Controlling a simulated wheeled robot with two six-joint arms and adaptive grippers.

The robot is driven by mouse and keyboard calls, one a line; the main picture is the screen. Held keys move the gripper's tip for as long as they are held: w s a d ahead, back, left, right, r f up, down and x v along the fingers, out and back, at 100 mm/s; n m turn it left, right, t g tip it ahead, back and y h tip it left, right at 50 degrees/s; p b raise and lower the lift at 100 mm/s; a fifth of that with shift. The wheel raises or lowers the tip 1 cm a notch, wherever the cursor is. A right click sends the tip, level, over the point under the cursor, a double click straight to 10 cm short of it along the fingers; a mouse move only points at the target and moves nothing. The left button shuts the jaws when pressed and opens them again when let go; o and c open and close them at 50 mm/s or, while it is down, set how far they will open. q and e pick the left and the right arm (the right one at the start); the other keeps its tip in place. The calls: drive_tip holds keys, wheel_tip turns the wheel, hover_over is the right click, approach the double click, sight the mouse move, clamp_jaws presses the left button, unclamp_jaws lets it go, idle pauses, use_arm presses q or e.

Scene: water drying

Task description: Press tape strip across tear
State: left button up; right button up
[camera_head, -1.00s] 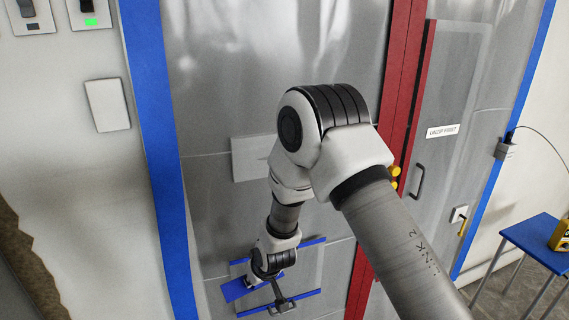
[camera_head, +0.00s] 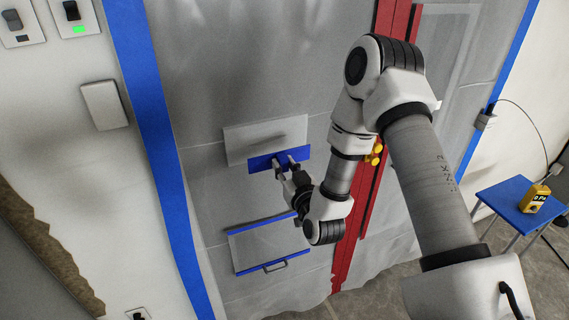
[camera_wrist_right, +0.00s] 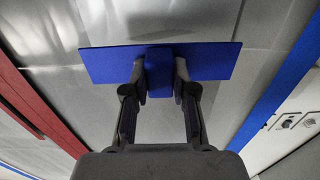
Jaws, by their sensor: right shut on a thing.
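A blue tape strip (camera_head: 262,162) is held in my right gripper (camera_head: 287,170), over the lower edge of a pale grey rectangle (camera_head: 240,138) on the plastic sheet wall (camera_head: 215,75). In the right wrist view, the gripper (camera_wrist_right: 160,75) is shut on a blue block (camera_wrist_right: 160,82) at the middle of the strip (camera_wrist_right: 212,62). The strip looks flat and spans wider than the fingers. I cannot tell whether it touches the sheet. No tear shows clearly. My left gripper is not in view.
Below is a panel (camera_head: 270,247) with blue edges and a dark handle (camera_head: 276,266). A red vertical strip (camera_head: 355,235) stands to the right, blue tape (camera_head: 150,110) to the left. A blue table (camera_head: 505,202) with a yellow meter (camera_head: 534,199) is at far right.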

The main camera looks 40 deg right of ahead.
sight(268, 141)
drive_tip(key=shift+w, duration=0.25)
drive_tip(key=shift+b+x, duration=0.55)
drive_tip(key=shift+x, duration=2.6)
drive_tip(key=shift+d, duration=0.15)
drive_tip(key=shift+b+x, duration=0.35)
drive_tip(key=shift+x, duration=0.65)
drive_tip(key=shift+r, duration=0.1)
drive_tip(key=o, duration=0.9)
